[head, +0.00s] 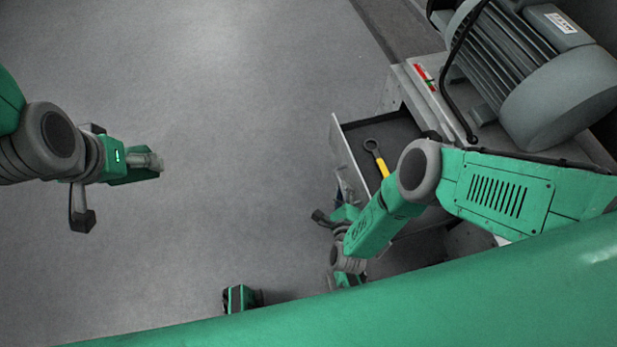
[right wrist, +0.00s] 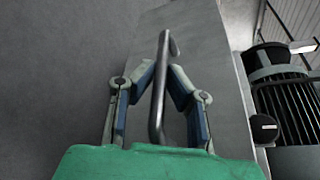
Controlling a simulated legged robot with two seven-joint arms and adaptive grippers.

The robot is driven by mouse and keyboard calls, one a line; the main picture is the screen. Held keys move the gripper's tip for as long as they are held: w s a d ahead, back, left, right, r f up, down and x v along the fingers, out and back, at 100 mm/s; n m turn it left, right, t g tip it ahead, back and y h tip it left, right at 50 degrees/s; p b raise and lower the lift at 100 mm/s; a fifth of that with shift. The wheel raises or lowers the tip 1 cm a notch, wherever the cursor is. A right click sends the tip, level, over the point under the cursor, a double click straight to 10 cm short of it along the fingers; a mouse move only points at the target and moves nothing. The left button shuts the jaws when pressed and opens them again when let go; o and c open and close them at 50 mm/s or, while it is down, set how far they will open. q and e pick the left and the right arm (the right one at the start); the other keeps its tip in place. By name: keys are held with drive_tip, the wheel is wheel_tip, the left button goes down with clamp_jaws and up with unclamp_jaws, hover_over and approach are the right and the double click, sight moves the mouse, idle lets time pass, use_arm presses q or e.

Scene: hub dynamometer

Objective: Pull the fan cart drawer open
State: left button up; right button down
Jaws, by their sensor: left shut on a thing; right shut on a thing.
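The fan cart drawer (head: 350,150) stands open at the right of the head view, with its dark inside showing. A wrench with a yellow handle (head: 381,166) lies in it. In the right wrist view the drawer's bar handle (right wrist: 157,110) runs between the fingers of my right gripper (right wrist: 162,72), which is shut on it. In the head view my right arm partly hides the drawer and that gripper. My left gripper (head: 152,162) is far left of the drawer, over the floor. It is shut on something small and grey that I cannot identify.
A large grey motor (head: 530,75) with a black cable sits on top of the cart (head: 410,85), above and right of the drawer. The grey floor (head: 240,120) between my left gripper and the drawer is clear.

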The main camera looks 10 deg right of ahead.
use_arm(q)
drive_tip(key=shift+a, duration=0.1)
use_arm(e)
drive_tip(key=shift+s+a+f, duration=0.15)
drive_tip(key=shift+s, duration=0.1)
use_arm(q)
drive_tip(key=shift+a, duration=0.15)
use_arm(e)
drive_tip(key=c, duration=1.6)
unclamp_jaws()
drive_tip(key=shift+a, duration=0.1)
use_arm(q)
drive_tip(key=shift+a+f, duration=0.1)
drive_tip(key=shift+a, duration=0.05)
use_arm(e)
drive_tip(key=shift+w, duration=0.1)
use_arm(q)
drive_tip(key=shift+d, duration=0.25)
use_arm(e)
drive_tip(key=shift+w+r, duration=0.1)
drive_tip(key=shift+r, duration=0.6)
use_arm(q)
drive_tip(key=shift+a, duration=0.15)
use_arm(e)
wheel_tip(320, 180, up, 8)
drive_tip(key=shift+f, duration=0.15)
drive_tip(key=shift+r, duration=0.5)
